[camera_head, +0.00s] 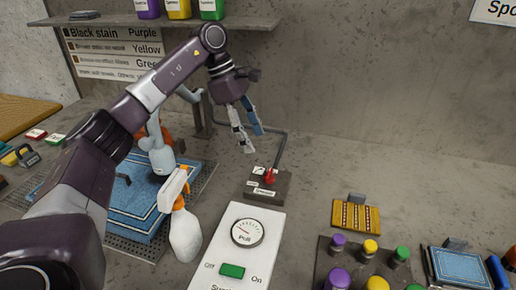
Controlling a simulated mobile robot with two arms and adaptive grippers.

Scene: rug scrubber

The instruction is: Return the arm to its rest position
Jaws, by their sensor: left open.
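My left gripper (248,133) is open and empty. It hangs above the counter, fingers pointing down, a little above and left of a small dark box with a red knob (270,177). My left arm comes in from the left and bends at an elbow in front of the shelf. It hides part of the wall sign and of the blue rug. My right gripper is not in view.
A white spray bottle (184,232) with an orange nozzle stands beside the blue rug (130,200). A white gauge panel (238,255) with a green switch is at front centre. Colour-capped bottles (370,247) stand on a dark tray at right. Bottles line the shelf (160,23).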

